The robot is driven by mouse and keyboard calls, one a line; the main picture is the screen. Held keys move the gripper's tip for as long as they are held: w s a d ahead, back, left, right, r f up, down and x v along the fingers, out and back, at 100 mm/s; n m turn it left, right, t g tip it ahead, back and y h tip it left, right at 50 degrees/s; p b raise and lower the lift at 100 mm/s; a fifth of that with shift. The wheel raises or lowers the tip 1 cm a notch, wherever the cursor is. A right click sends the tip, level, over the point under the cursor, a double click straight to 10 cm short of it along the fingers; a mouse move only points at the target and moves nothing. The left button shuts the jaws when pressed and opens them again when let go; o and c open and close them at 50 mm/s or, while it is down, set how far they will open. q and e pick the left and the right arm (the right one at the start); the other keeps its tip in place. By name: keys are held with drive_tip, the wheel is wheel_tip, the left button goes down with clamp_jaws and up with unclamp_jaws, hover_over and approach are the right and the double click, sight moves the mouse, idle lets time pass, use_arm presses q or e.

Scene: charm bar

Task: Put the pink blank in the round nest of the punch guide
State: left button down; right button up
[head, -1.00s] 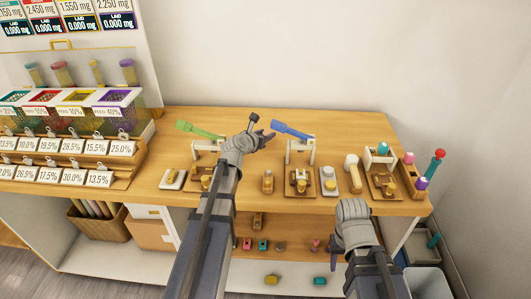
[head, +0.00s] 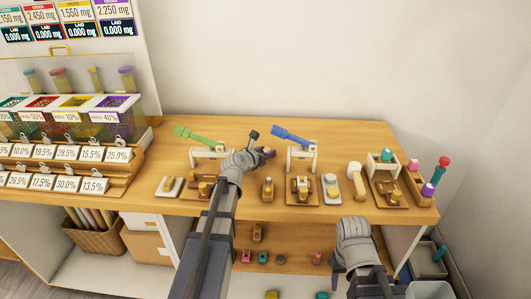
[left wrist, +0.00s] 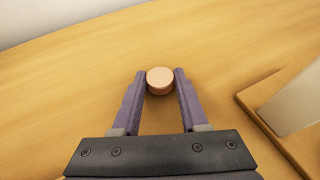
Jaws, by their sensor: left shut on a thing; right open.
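The pink blank (left wrist: 160,77), a small pinkish copper disc, sits between the fingertips of my left gripper (left wrist: 160,82) in the left wrist view. In the head view my left gripper (head: 266,152) is over the counter, between the green-lever and blue-lever stands, and the disc is hardly visible. The punch guide appears to be the wooden-based fixture with a white arch (head: 371,168) and teal knob at the right. Its round nest is too small to make out. My right gripper (head: 346,250) is empty at the counter's front edge, with its fingers mostly hidden.
Stands with a green lever (head: 193,135) and a blue lever (head: 290,135) rise from the counter. A wooden-handled tool (head: 356,180) stands left of the arch. A rack with a red-topped post (head: 442,163) is at the right end. The counter's back strip is clear.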

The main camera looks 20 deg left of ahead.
use_arm(q)
drive_tip(key=shift+c, duration=2.2)
unclamp_jaws()
drive_tip(key=shift+r, duration=0.1)
drive_tip(key=p+v, duration=0.5)
drive_tip(key=v, duration=0.7)
use_arm(e)
wheel_tip(320, 180, up, 5)
drive_tip(key=shift+f, duration=0.1)
